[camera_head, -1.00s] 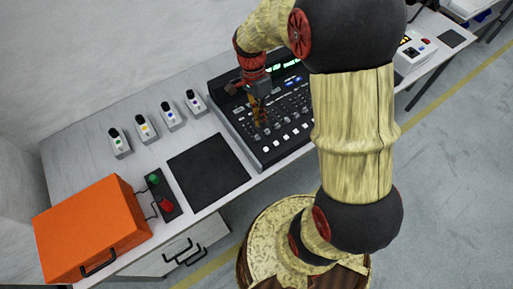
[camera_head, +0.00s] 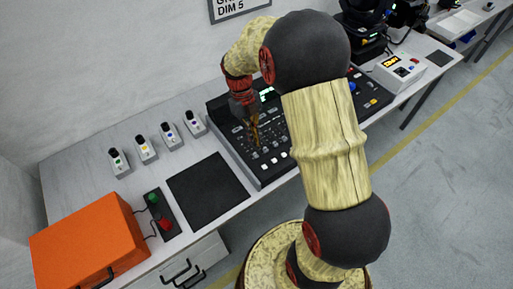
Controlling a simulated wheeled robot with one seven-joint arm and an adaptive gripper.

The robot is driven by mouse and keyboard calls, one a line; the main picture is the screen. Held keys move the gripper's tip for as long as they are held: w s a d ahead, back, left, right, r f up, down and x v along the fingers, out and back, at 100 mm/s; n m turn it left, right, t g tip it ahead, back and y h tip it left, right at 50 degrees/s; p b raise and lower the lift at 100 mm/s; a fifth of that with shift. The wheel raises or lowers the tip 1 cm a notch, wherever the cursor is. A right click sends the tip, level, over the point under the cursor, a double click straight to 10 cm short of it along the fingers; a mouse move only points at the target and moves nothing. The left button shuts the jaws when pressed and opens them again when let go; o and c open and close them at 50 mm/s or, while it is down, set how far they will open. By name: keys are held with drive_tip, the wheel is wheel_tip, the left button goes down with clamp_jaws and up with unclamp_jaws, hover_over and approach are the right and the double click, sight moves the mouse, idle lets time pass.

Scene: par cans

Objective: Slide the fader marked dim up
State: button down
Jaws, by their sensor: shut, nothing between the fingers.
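The black lighting console (camera_head: 237,157) lies on the grey table, with small green-lit displays at its back and rows of small knobs, faders and white buttons. My gripper (camera_head: 256,141) is shut and empty, pointing down over the left part of the console. Its tips are at or just above the fader area; I cannot tell if they touch. The dim fader and its marking are too small to make out. My arm hides the middle of the console; its right end (camera_head: 372,92) shows past the arm. A wall sign (camera_head: 238,7) reads "DIM 5" on its lower line.
Left of the console are a black mat (camera_head: 207,190), several small grey units with coloured buttons (camera_head: 145,149), a green-and-red button box (camera_head: 158,214) and an orange case (camera_head: 88,240). A white device (camera_head: 398,71) and dark lamps (camera_head: 370,30) stand to the right.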

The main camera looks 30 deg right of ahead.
sight(261, 165)
drive_tip(key=b+x, duration=0.2)
drive_tip(key=x, duration=0.7)
